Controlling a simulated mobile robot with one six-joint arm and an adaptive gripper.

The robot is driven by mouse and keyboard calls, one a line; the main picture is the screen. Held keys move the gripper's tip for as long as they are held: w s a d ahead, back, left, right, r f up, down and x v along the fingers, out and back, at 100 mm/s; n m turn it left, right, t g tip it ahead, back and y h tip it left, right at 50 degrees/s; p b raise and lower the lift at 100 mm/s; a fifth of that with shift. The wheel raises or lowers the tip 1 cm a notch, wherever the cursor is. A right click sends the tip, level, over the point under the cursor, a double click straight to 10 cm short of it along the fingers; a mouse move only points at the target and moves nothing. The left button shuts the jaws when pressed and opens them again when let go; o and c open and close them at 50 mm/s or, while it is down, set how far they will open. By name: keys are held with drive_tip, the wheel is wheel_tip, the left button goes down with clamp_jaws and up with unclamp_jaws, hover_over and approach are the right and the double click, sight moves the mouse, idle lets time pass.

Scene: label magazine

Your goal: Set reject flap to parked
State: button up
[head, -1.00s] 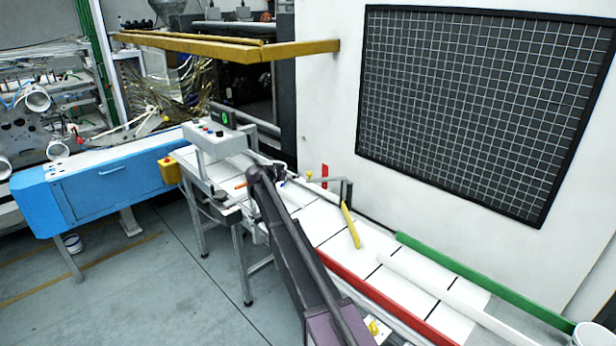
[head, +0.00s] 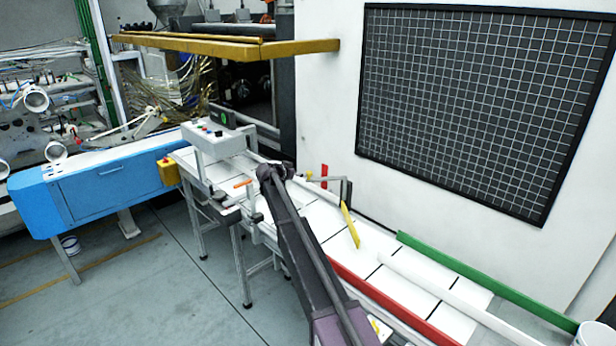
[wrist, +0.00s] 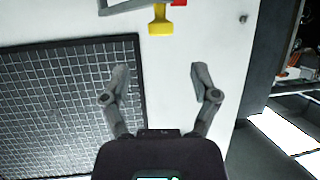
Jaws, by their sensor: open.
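A red upright marker (head: 324,176) stands by the bracket. In the wrist view, a yellow T-shaped piece (wrist: 160,20) shows at the top edge, beside a bit of red and a grey frame; it looks like the flap's handle, but I cannot be sure. My gripper (wrist: 158,76) is open and empty, its fingers apart and short of the yellow piece. In the head view my arm hides the fingers.
The conveyor (head: 401,280) runs to the lower right, with a red rail (head: 385,301) and a green rail (head: 470,283). A grey control box (head: 215,146) stands over its far end. A white wall with a black grid panel (head: 470,105) rises behind. A yellow overhead bar (head: 230,48) hangs at left.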

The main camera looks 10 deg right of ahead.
sight(308, 172)
drive_tip(key=b+x, duration=0.2)
drive_tip(key=x, duration=0.6)
drive_tip(key=shift+w+d+f+b, duration=0.1)
drive_tip(key=shift+w+f+b, duration=0.05)
drive_tip(key=shift+b, duration=0.2)
clamp_jaws()
drive_tip(key=shift+a, duration=0.2)
